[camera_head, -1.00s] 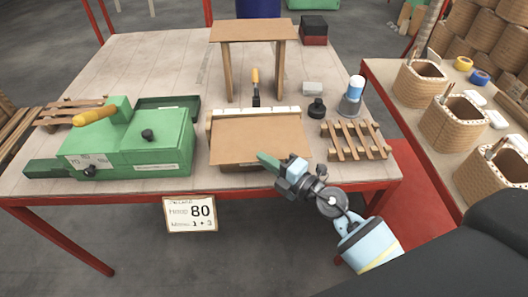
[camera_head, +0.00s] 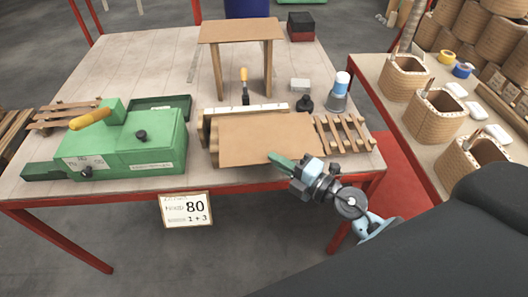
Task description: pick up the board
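The board (camera_head: 265,138) is a flat brown sheet in the middle of the table's front. It lies over a wooden holder (camera_head: 208,135) with a pale strip (camera_head: 245,108) along its back, and sits off to the holder's right, so the holder's left side shows. My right gripper (camera_head: 281,161) is at the board's front right part. One green finger lies over the board's top face; the other finger is hidden, apparently beneath it. The gripper looks shut on the board, which has moved along with it. My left gripper is not in view.
A green machine (camera_head: 130,145) with a yellow handle stands at left. A wooden stand (camera_head: 240,32) and a yellow-handled tool (camera_head: 244,85) are behind the board. A slatted rack (camera_head: 342,134) is close at right, with a black weight (camera_head: 305,103) and a bottle (camera_head: 339,92) behind it.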

